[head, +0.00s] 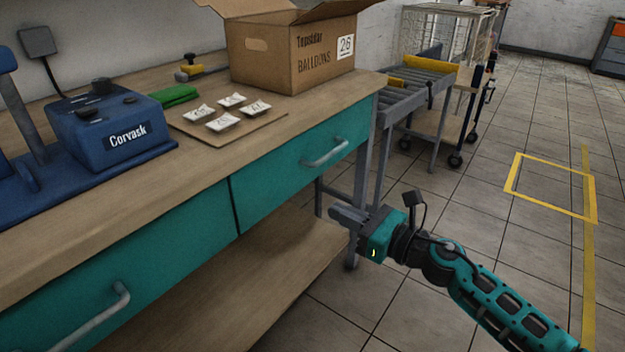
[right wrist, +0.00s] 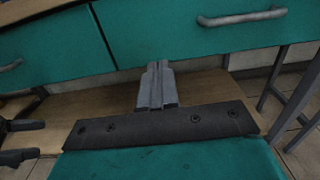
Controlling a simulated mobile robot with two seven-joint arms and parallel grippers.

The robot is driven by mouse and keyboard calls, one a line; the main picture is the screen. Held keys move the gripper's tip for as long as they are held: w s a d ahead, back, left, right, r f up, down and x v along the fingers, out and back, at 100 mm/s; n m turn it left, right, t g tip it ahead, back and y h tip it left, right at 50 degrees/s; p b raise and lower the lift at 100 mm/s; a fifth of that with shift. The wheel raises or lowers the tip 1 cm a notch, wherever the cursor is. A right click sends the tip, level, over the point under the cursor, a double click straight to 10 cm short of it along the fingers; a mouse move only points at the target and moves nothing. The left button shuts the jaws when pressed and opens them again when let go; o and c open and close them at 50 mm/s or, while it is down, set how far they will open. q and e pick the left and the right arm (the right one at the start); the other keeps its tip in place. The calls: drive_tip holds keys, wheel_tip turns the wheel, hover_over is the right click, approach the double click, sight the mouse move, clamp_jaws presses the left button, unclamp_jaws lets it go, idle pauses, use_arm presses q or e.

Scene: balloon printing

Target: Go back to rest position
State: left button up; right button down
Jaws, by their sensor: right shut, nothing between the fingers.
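My right gripper (head: 345,214) is beside the front of the workbench (head: 190,165), below the right drawer's handle and in front of the lower shelf. Its fingers are together with nothing between them; they also show in the right wrist view (right wrist: 157,88), pointing toward the teal drawer fronts. My right arm comes in from the lower right. My left gripper is not seen in the head view.
A roller conveyor (head: 415,85) stands behind. The tiled floor at right is clear, with a yellow-marked square (head: 550,187).

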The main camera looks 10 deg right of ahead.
drive_tip(key=s+a+f+n+g+h, duration=0.1)
drive_tip(key=s+f+n+h, duration=0.2)
drive_tip(key=s+f+n, duration=0.5)
drive_tip(key=s+a+f+n+g+h, duration=0.1)
drive_tip(key=s+n+h, duration=0.3)
drive_tip(key=n, duration=0.9)
drive_tip(key=s+a+f+n+g+h, duration=0.1)
drive_tip(key=s+f+n, duration=0.4)
drive_tip(key=s+n, duration=0.4)
use_arm(q)
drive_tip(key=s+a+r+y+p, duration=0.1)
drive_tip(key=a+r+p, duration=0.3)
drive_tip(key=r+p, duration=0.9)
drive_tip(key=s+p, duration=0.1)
drive_tip(key=p, duration=0.5)
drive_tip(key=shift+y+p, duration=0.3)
use_arm(e)
drive_tip(key=d+r+h, duration=0.1)
drive_tip(key=d+r, duration=0.1)
drive_tip(key=r, duration=0.4)
drive_tip(key=s+d+r, duration=0.1)
drive_tip(key=d+r, duration=0.1)
drive_tip(key=r, duration=0.5)
drive_tip(key=shift+d+r+h, duration=0.2)
drive_tip(key=shift+d+h, duration=0.05)
drive_tip(key=shift+h, duration=0.15)
